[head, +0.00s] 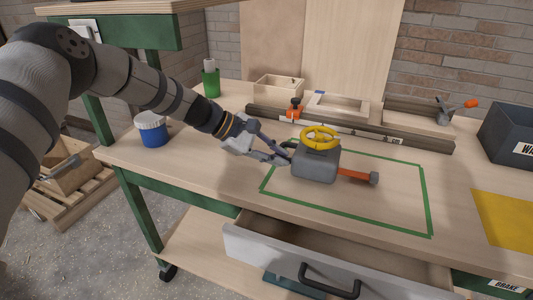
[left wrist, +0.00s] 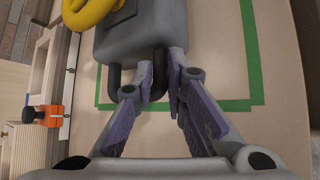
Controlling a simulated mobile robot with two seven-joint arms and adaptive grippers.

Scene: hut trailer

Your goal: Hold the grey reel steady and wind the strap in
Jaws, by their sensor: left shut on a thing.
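The grey reel (head: 316,165) sits on the workbench inside a green taped outline, with a yellow ring-shaped wheel (head: 320,133) on its top. A short length of orange strap (head: 354,174) sticks out of its right side, ending in a dark grey end piece (head: 375,178). My left gripper (head: 288,153) reaches in from the left and is shut on the reel's dark handle. In the left wrist view the handle (left wrist: 114,78) is a dark loop, its other side between my left fingers (left wrist: 160,88). The grey body (left wrist: 150,28) is beyond it. My right gripper is out of view.
The green tape outline (head: 431,205) has free bench around the reel. A rail (head: 345,129) with an orange clamp lies behind. A blue tub (head: 152,131) stands left, a dark bin (head: 508,135) right. An open drawer (head: 315,254) juts out below the front edge.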

